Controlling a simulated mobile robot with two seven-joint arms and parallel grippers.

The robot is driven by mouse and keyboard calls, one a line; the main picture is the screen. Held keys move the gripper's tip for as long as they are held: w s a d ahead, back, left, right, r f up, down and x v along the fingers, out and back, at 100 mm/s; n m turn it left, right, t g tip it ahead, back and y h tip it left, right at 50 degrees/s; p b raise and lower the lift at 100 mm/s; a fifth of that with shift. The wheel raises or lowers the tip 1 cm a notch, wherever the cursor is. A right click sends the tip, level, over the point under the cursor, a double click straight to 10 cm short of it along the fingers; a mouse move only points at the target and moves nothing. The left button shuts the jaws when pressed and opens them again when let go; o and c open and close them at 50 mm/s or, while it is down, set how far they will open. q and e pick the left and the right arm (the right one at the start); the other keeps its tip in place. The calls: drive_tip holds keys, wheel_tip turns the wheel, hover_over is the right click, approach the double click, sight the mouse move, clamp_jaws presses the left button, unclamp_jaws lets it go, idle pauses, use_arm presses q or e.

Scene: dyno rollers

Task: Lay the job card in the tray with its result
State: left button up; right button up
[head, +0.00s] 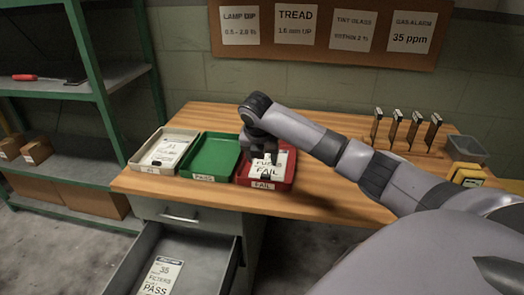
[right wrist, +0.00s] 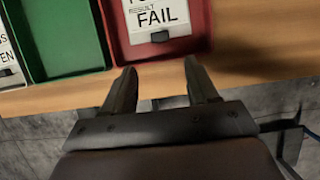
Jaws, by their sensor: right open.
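My right gripper (head: 266,156) is open and empty at the red tray (head: 288,176), which is labelled FAIL. In the right wrist view its fingertips (right wrist: 158,68) are apart near the tray's front edge. A white job card (head: 265,168) reading FAIL lies in the red tray; the card with its dark tab (right wrist: 160,36) also shows in the right wrist view, clear of the fingers. The green PASS tray (head: 212,157) looks empty. The cream tray (head: 141,163) holds a white card (head: 166,151). The gripper partly hides the red tray. My left gripper is not in view.
An open drawer (head: 208,246) below the bench holds a card (head: 160,277) reading PASS. Several dark-handled items (head: 395,128) stand in a rack at the right, near a grey bin (head: 466,149) and yellow boxes (head: 466,174). A green shelf (head: 82,92) stands left.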

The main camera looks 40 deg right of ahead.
drive_tip(key=a+f+m, duration=0.1)
drive_tip(key=a+f, duration=0.2)
drive_tip(key=s+a+f+m+t+y, duration=0.1)
drive_tip(key=a+f, duration=0.3)
drive_tip(key=s+a+f+m+y, duration=0.1)
drive_tip(key=a+f, duration=0.2)
drive_tip(key=shift+s+a+f+m+t, duration=0.2)
drive_tip(key=shift+m+t, duration=0.1)
drive_tip(key=shift+t, duration=0.1)
drive_tip(key=s+a+f+m+t+y, duration=0.4)
drive_tip(key=s+a+f+m, duration=0.65)
drive_tip(key=s+a, duration=0.2)
drive_tip(key=s+m+t, duration=0.2)
drive_tip(key=s+m, duration=0.7)
drive_tip(key=s, duration=0.1)
drive_tip(key=shift+r, duration=0.45)
drive_tip(key=shift+d, duration=0.1)
wheel_tip(320, 180, up, 3)
drive_tip(key=p, duration=0.3)
drive_tip(key=shift+f, duration=0.1)
